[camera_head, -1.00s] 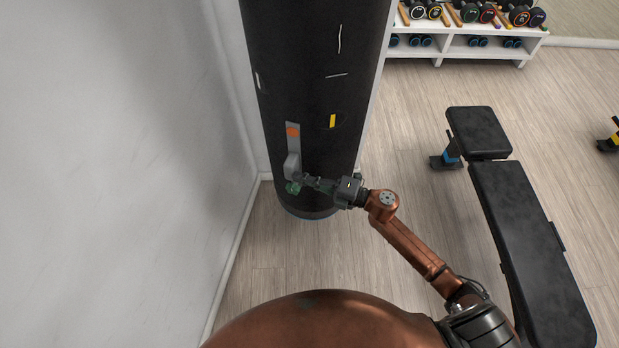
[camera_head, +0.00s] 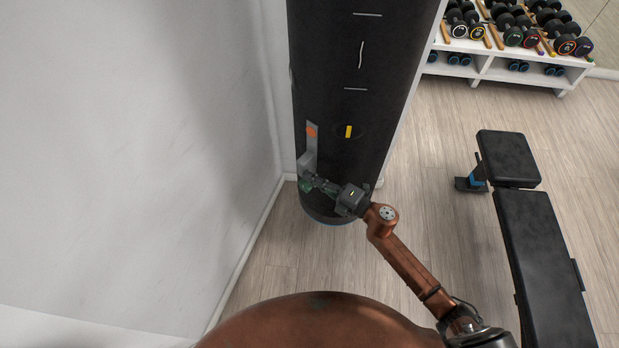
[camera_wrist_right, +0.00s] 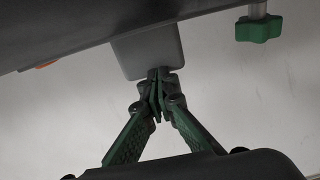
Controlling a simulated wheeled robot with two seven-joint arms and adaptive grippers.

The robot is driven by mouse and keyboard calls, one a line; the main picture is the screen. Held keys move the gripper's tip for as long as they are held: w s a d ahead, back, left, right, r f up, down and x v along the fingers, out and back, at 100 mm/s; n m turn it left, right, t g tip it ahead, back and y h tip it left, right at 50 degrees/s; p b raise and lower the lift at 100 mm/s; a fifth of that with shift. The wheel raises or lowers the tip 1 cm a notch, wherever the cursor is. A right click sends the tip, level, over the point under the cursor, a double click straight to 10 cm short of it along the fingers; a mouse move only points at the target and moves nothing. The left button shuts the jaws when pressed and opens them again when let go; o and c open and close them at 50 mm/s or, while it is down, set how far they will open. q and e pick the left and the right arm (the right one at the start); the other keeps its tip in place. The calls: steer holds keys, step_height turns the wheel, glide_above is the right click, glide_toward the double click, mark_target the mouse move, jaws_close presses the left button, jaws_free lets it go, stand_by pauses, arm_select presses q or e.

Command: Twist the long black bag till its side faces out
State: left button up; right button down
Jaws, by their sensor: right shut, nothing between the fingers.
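The long black bag (camera_head: 350,85) hangs upright close to the white wall, with white line marks and a yellow mark (camera_head: 348,131) on its face. A grey strip with an orange patch (camera_head: 311,132) runs down its left side and ends in a grey block (camera_head: 306,160). The block also shows in the right wrist view (camera_wrist_right: 148,50). My right gripper (camera_head: 311,183) is at the block's lower end. Its green fingers (camera_wrist_right: 157,80) are shut with nothing between them, the tips at or touching the block's edge; exact contact is unclear. My left gripper is out of view.
A white wall (camera_head: 150,150) stands close on the left. A black bench (camera_head: 540,250) stands on the wooden floor at right. A white rack (camera_head: 500,72) with several dumbbells is at the back right. A green knob (camera_wrist_right: 259,29) shows in the wrist view.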

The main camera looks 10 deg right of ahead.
steer(key=shift+s, duration=0.1)
steer(key=s+p+v, duration=0.1)
steer(key=v, duration=1.2)
steer(key=shift+s+p, duration=0.2)
steer(key=shift+p, duration=0.1)
steer(key=shift+a, duration=0.15)
